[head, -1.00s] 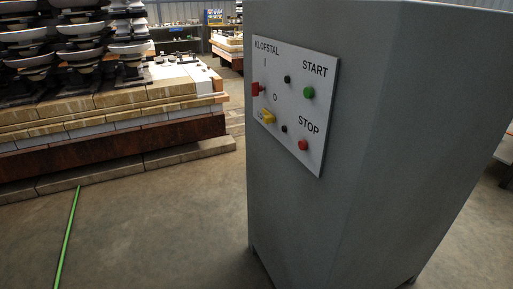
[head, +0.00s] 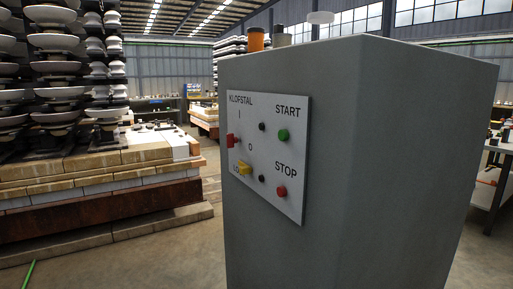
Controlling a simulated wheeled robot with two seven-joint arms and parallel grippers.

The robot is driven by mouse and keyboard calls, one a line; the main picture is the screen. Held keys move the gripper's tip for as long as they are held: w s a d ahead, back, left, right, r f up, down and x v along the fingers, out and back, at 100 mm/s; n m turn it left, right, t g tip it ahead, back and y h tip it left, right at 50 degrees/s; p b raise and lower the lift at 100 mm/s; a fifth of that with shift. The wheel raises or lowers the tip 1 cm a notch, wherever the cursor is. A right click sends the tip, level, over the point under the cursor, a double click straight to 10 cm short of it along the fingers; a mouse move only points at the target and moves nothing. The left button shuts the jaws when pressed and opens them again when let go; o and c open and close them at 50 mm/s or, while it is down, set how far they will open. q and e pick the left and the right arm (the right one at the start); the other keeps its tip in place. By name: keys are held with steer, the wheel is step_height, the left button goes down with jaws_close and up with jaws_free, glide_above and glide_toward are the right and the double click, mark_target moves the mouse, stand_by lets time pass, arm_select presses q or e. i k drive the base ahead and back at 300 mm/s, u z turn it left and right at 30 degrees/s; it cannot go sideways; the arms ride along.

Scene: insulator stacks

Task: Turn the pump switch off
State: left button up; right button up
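A tall grey cabinet (head: 400,170) fills the right half of the head view. A white control panel (head: 297,202) is on its left-hand face. The panel carries a red switch handle (head: 233,140) at its left edge, near the marks "I" and "O". A yellow part (head: 244,168) sits below it beside partly covered lettering. A green START button (head: 283,134) and a red STOP button (head: 281,191) are on the right of the panel. Which of these is the pump switch is not labelled. The exact setting of the red handle is hard to tell. Neither gripper shows.
Stacks of insulators (head: 60,75) stand on a brick-topped base (head: 90,175) at the left. A workbench (head: 490,190) is at the far right. Bare floor (head: 150,255) lies in front, left of the cabinet.

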mark_target(231, 140)
steer(key=u, duration=1.2)
steer(key=i, duration=0.9)
steer(key=z, duration=1)
